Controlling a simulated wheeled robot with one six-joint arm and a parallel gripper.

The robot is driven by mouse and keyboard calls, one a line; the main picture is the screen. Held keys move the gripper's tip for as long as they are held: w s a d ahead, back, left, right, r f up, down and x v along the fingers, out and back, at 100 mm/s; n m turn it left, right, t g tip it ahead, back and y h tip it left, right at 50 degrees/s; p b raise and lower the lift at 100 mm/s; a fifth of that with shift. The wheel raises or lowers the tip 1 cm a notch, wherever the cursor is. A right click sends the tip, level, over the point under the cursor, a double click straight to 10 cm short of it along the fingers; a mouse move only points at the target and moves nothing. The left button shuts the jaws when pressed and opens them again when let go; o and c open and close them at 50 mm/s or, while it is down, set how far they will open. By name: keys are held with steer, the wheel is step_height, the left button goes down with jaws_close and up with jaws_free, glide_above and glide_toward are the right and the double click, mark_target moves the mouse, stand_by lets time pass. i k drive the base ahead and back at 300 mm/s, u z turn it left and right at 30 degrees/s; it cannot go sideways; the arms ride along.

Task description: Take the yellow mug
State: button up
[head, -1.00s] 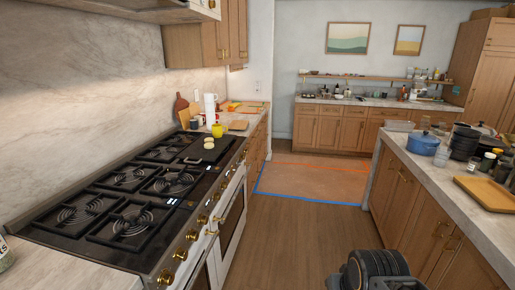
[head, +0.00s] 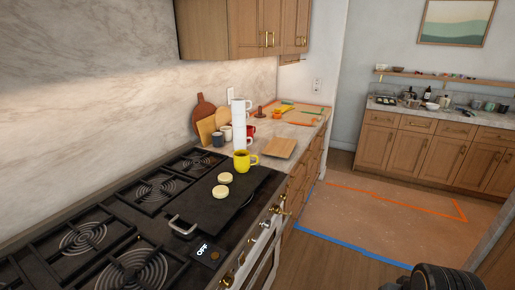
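The yellow mug (head: 243,161) stands upright at the far end of the black griddle plate (head: 205,208) on the stove, its handle to the right. Two pale round pieces, a nearer one (head: 220,192) and a farther one (head: 225,178), lie on the griddle in front of it. A tall white stack of cups (head: 239,122) stands just behind the mug. Part of my arm shows at the bottom right edge; my gripper's fingers are not in view.
The stove burners (head: 83,238) fill the lower left. Behind the mug are cutting boards (head: 206,122), small cups (head: 219,138) and a flat wooden board (head: 281,147). Upper cabinets (head: 240,28) hang above. Open floor (head: 342,253) lies right of the stove.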

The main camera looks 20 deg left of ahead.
mark_target(242, 163)
steer(key=i, duration=2.55)
steer(key=u, duration=0.8)
